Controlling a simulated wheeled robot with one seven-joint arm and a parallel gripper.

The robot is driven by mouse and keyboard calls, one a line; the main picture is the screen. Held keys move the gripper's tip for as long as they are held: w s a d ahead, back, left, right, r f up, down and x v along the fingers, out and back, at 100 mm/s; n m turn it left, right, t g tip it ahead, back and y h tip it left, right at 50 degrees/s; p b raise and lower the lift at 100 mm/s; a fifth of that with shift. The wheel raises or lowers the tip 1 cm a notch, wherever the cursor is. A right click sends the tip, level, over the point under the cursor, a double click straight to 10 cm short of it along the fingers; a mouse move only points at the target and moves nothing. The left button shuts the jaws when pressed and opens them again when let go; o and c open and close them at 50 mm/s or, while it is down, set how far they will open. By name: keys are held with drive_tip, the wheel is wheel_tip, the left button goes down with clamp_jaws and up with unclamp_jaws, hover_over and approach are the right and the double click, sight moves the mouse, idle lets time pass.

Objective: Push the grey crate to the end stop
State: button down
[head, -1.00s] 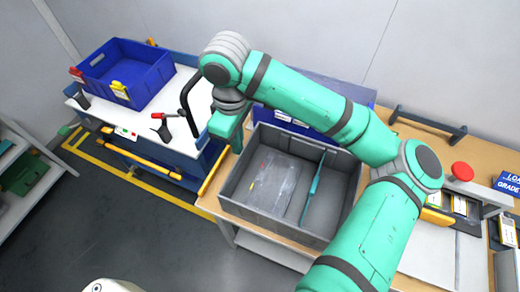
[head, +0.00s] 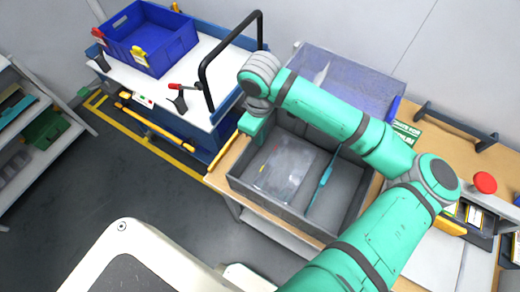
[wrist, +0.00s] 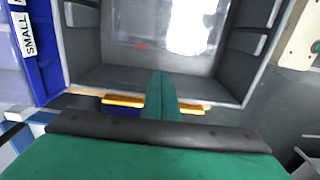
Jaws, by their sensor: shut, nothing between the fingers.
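The grey crate (head: 237,182) sits on the wooden bench and shows in the middle of the head view. My gripper (head: 252,126) is shut and empty, pointing down at the crate's left wall. In the wrist view my gripper (wrist: 160,80) overlaps the crate's wall (wrist: 110,79); I cannot tell whether it touches. My arm hides part of the crate's back and right side.
A white-topped cart (head: 215,60) with a blue bin (head: 165,55) and a black handle (head: 205,75) stands left of the bench. A blue box (head: 350,75) is behind the crate. A red button (head: 484,182) and a dark bar (head: 455,128) are to the right.

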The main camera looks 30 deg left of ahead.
sight(260, 155)
wheel_tip(260, 155, down, 9)
drive_tip(key=shift+w+r, duration=0.1)
drive_tip(key=shift+r, duration=0.05)
drive_tip(key=shift+w, duration=0.1)
idle(0.4)
